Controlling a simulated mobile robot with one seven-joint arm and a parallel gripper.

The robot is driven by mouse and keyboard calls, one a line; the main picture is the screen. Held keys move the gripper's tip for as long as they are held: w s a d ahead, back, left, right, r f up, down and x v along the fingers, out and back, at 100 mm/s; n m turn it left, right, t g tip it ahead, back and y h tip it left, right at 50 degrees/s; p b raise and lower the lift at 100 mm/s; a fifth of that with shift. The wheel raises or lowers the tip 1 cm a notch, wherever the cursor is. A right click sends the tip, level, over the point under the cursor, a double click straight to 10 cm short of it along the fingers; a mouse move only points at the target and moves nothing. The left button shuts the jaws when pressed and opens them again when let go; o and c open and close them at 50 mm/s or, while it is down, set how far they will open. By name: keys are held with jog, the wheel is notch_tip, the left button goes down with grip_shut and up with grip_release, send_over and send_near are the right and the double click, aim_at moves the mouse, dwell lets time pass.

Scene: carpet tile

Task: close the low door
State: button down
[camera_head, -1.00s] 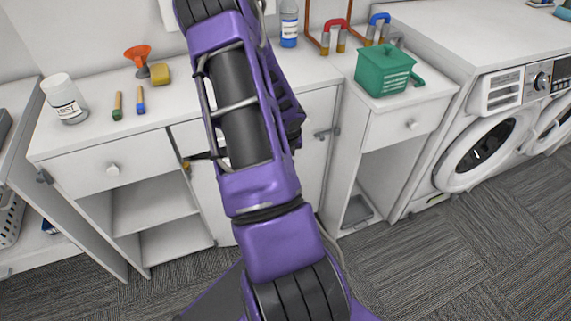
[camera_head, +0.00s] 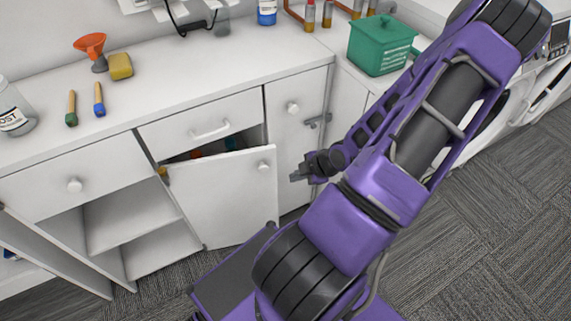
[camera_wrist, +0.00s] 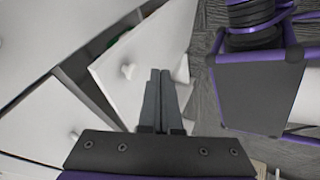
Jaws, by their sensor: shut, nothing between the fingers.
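The low door (camera_head: 222,201) is a white cabinet door with a round white knob, below a drawer with a bar handle. It stands partly open, tilted out from the cabinet, with a dark gap along its top where some coloured items show. My gripper (camera_head: 294,177) is shut and empty, just right of the door's knob edge in the head view and apart from it there. In the wrist view the door (camera_wrist: 139,72) and its knob lie just left of and behind the shut fingers (camera_wrist: 160,75); I cannot tell whether they touch.
A tall narrow door (camera_head: 293,130) stands right of the low door. Open shelves (camera_head: 127,212) are to the left. Carpet floor (camera_head: 490,230) is clear at the right.

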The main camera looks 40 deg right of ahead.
jog(key=m, duration=0.1)
jog(key=b, duration=0.4)
send_near(270, 172)
notch_tip(270, 172, down, 4)
jog(key=s+a, duration=0.1)
jog(key=a, duration=0.2)
jog(key=w+d, duration=0.2)
jog(key=w, duration=0.1)
jog(key=shift+w+d, duration=0.15)
jog(key=shift+d, duration=0.1)
